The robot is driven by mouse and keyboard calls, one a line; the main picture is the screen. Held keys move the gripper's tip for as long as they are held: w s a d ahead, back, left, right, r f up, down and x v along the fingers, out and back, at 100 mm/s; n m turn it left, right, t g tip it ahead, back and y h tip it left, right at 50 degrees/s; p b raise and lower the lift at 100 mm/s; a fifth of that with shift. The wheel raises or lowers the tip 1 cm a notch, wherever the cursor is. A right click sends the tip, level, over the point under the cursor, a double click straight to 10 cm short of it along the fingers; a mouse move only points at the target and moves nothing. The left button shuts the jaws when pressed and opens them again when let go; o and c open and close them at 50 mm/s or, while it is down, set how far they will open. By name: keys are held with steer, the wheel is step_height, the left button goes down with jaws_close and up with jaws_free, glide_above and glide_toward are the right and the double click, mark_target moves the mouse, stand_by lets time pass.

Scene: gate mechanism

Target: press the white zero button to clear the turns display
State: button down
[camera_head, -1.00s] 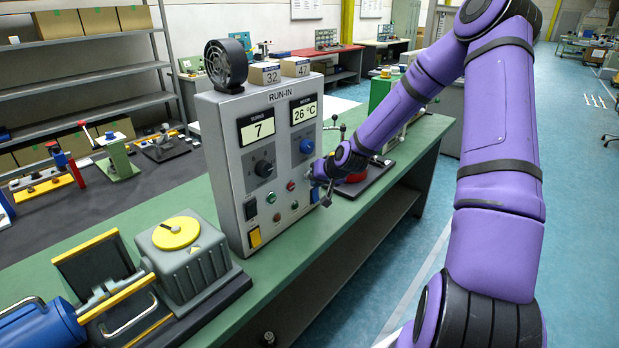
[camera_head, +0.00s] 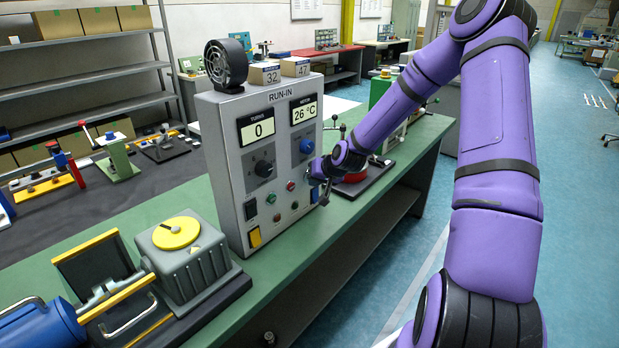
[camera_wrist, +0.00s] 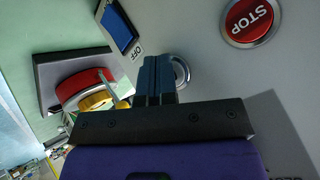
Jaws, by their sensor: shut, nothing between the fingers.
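The turns display (camera_head: 257,130) on the upper left of the grey RUN-IN box (camera_head: 232,205) reads 0. My gripper (camera_head: 311,178) is at the right side of the box's front in the head view. In the wrist view my gripper (camera_wrist: 158,62) is shut, with its fingers together and nothing between them. A round button with a metal ring (camera_wrist: 182,70) shows just beside the fingertips and is partly hidden by them. I cannot tell whether the fingertips touch it. The button is hidden behind my gripper in the head view.
A red STOP button (camera_wrist: 250,18) and a blue switch (camera_wrist: 119,27) with an OFF label lie close to the fingers. A second display (camera_head: 304,109) reads 26 °C. A grey gearbox with a yellow disc (camera_head: 176,233) stands left of the box. The green bench front (camera_head: 300,270) is clear.

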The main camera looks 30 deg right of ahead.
steer(key=shift+s+d, duration=0.25)
steer(key=shift+s, duration=0.55)
steer(key=shift+s+d, duration=0.3)
steer(key=shift+s, duration=0.5)
steer(key=shift+s+d, duration=0.25)
steer(key=shift+s, duration=0.5)
steer(key=shift+s+d, duration=0.3)
steer(key=shift+s, duration=0.5)
